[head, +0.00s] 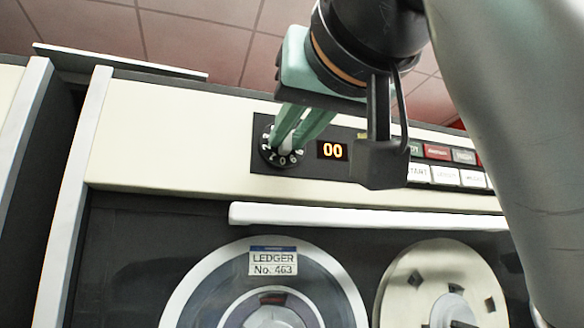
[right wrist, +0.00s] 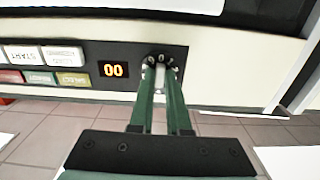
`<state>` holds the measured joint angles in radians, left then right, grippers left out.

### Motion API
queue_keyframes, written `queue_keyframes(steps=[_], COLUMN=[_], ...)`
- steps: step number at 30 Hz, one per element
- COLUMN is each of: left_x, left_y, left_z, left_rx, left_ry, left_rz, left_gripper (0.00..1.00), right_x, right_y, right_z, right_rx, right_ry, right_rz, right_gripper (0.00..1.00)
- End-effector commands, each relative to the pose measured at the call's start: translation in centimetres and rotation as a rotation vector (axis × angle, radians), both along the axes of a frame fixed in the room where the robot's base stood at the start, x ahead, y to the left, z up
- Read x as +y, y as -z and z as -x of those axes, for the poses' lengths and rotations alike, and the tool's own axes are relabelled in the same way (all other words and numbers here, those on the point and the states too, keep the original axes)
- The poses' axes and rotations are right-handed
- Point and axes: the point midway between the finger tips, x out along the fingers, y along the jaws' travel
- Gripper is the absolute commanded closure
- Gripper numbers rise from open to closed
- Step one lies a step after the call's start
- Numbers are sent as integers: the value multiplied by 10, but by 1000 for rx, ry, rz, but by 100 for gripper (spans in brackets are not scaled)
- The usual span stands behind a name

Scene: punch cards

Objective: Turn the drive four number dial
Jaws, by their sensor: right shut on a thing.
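The number dial (head: 281,157) is a round black knob with white numbers, on a dark panel at the top of a cream cabinet. It also shows in the right wrist view (right wrist: 159,61), partly hidden by the fingers. An orange display (head: 332,150) beside it reads 00. My right gripper (head: 289,143) has its green fingers shut on the dial's light grip. In the right wrist view, the fingertips (right wrist: 160,75) sit on either side of the grip. My left gripper is not in view.
Several push buttons (head: 436,174) sit right of the display. A white bar (head: 360,218) juts out below the panel. Beneath it are a tape reel labelled LEDGER No. 463 (head: 272,262) and a second cream reel (head: 425,285). Another cabinet (head: 22,110) stands at the left.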

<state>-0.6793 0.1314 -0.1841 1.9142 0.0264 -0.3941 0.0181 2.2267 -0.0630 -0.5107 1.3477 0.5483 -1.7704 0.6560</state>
Motion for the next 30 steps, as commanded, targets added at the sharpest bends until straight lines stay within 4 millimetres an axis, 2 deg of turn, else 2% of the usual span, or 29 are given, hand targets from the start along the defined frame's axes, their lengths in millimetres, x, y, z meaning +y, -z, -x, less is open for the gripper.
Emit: queue_keyframes(steps=[15,30], left_x=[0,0], left_y=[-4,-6], left_z=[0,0], left_rx=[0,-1], left_ry=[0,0], left_rz=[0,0], left_gripper=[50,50], right_x=[0,0], right_y=[1,1], right_z=[0,0], right_rx=[-136,-195], right_ry=[-1,-2], right_rz=[431,615], right_gripper=[100,100])
